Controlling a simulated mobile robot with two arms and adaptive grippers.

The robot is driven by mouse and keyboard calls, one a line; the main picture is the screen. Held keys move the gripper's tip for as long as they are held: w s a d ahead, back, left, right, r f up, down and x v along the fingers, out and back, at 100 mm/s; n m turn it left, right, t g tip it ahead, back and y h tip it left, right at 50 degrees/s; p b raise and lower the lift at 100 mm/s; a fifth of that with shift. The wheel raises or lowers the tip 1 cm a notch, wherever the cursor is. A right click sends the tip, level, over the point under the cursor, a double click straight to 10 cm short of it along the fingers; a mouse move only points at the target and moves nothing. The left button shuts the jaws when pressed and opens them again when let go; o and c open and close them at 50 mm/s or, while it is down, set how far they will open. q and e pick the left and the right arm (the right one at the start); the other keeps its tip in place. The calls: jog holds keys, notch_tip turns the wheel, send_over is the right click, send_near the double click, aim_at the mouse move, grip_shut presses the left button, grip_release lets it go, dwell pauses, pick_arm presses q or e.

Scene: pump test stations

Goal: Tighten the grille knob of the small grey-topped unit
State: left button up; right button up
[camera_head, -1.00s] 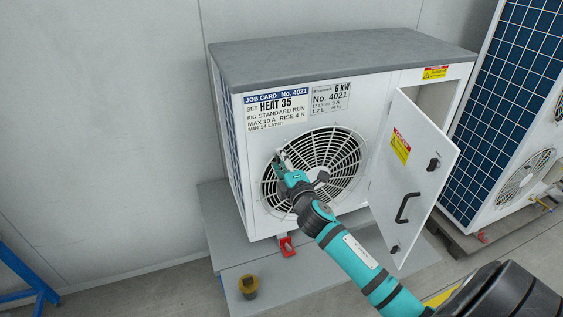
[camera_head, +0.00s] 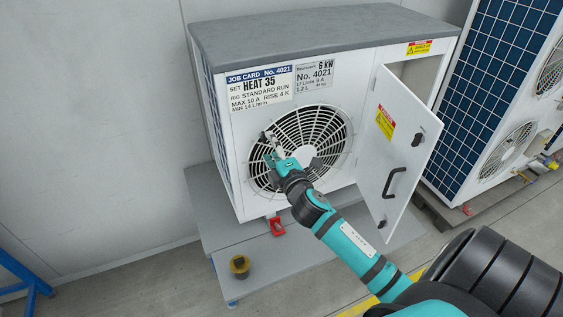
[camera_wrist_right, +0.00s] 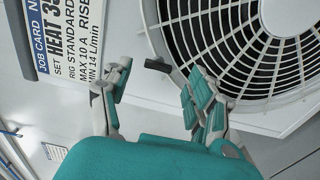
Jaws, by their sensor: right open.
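The small grey-topped unit (camera_head: 330,38) stands against the wall with a round fan grille (camera_head: 325,125) on its white front. A dark grille knob (camera_wrist_right: 157,64) sticks out at the grille's rim in the right wrist view, on the side towards the job card. My right gripper (camera_head: 271,144) is at the upper left of the grille. In the right wrist view its two fingers (camera_wrist_right: 157,84) are apart, with the knob showing in the gap just beyond the tips. I cannot tell whether either finger touches it. In the head view the gripper mostly hides the knob. My left gripper is out of view.
The unit's white side door (camera_head: 397,150) hangs open to the right of my right arm. A dark yellow cup-like object (camera_head: 240,266) and a red item (camera_head: 277,227) are on the grey plinth (camera_head: 215,222). A larger blue-panelled unit (camera_head: 490,80) stands at right.

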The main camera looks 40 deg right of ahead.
jog(key=v, duration=0.8)
jog(key=shift+s, duration=0.35)
jog(key=s+a+f+m+g+y, duration=0.1)
jog(key=s+f+m+g, duration=0.15)
jog(key=f, duration=1.05)
jog(key=s+a+f+m+g+y, duration=0.1)
jog(key=s+f+m+g, duration=0.2)
jog(key=f, duration=0.9)
jog(key=s+a+f+m+g+y, duration=0.1)
jog(key=s+a+f+g, duration=0.2)
jog(key=f, duration=1)
jog(key=s+a+f+m+g, duration=0.2)
jog(key=s+f+g, duration=0.1)
jog(key=s+f, duration=0.6)
jog(key=s+a+f+m+g+y+b, duration=0.1)
jog(key=s+a+f+m+g, duration=0.2)
jog(key=s+f, duration=0.6)
jog(key=s, duration=0.5)
jog(key=shift+m+g, duration=0.85)
jog(key=shift+g, duration=0.1)
jog(key=s+f, duration=0.1)
jog(key=s, duration=0.2)
jog(key=s+a+f, duration=0.1)
jog(key=s, duration=0.2)
jog(key=s+f, duration=0.1)
jog(key=s, duration=0.2)
jog(key=shift+s+a, duration=0.15)
jog(key=shift+a, duration=0.15)
jog(key=shift+c, duration=0.2)
